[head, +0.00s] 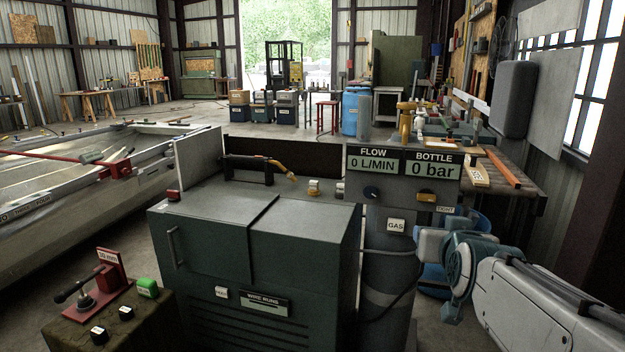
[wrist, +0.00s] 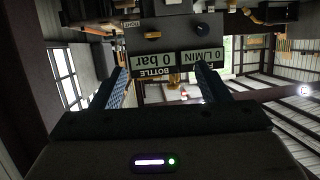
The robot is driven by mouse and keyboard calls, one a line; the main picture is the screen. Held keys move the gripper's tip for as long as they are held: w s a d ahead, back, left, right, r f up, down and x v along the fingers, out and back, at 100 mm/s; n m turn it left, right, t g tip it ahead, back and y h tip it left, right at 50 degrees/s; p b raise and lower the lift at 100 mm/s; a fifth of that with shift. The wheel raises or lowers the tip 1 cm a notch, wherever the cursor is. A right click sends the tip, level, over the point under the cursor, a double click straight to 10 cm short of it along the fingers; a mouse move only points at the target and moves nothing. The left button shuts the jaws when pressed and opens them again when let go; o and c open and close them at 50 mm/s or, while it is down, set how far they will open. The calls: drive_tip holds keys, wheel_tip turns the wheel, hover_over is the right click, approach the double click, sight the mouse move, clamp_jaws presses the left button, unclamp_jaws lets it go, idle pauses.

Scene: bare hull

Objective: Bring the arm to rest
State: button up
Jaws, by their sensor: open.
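My gripper (wrist: 160,70) shows in the wrist view with its two fingers wide apart and nothing between them. Beyond the fingers, upside down, is the gas panel (wrist: 172,28) with its flow and bottle displays. In the head view my arm (head: 540,300) is at the lower right, bent, beside the gas column. The gripper itself cannot be made out clearly in the head view. The panel's flow display (head: 375,160) reads 0 L/MIN and its bottle display (head: 433,163) reads 0 bar.
A green welding cabinet (head: 270,270) stands in front, with a torch (head: 265,165) on top. A stand with a red clamp (head: 95,295) and a green button (head: 147,287) is at lower left. A boat hull (head: 70,190) lies left; a cluttered bench (head: 525,180) is right.

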drive_tip(key=s+a+f+n+g+y+p, duration=0.1)
drive_tip(key=s+a+g+p, duration=0.3)
drive_tip(key=s+p, duration=0.3)
drive_tip(key=s+a+f+n+g+y+p, duration=0.1)
drive_tip(key=s+a+f+g+p, duration=0.1)
drive_tip(key=s+a+g+p, duration=0.2)
drive_tip(key=s+g+p, duration=0.3)
drive_tip(key=s, duration=0.4)
drive_tip(key=shift+y, duration=0.4)
drive_tip(key=shift+s+a+f, duration=0.1)
